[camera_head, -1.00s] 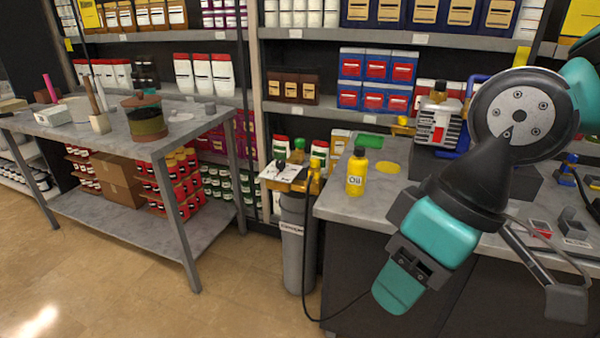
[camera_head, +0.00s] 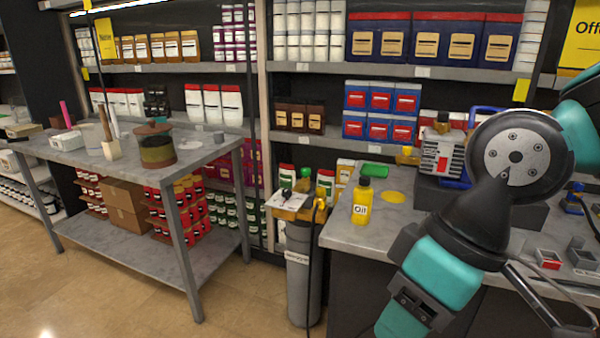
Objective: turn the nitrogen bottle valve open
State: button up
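The nitrogen bottle (camera_head: 302,275) is a grey upright cylinder on the floor between the left table and the right bench. A yellow fitting (camera_head: 297,208) sits on its top, with a small green knob (camera_head: 305,173) above it and a dark hose running down beside it. A label on the bottle is too small to read surely. My arm, teal and black, is at the right over the bench, well apart from the bottle. My gripper's fingertips do not show clearly; the arm's lower end runs toward the bottom edge. I cannot see whether the gripper is open or shut.
A yellow oil bottle (camera_head: 361,203) stands on the right bench (camera_head: 345,236), close to the nitrogen bottle. A pump (camera_head: 441,150) stands farther back. The left table (camera_head: 215,158) holds a pot and jars. Stocked shelves (camera_head: 390,73) line the back. Floor (camera_head: 130,295) in front is open.

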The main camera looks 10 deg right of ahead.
aim_at(305, 171)
jog(key=z, duration=0.05)
jog(key=k, duration=0.45)
jog(key=u, duration=0.85)
jog(key=i, duration=1.75)
jog(key=z, duration=0.75)
jog(key=i, duration=0.9)
jog(key=z, duration=0.7)
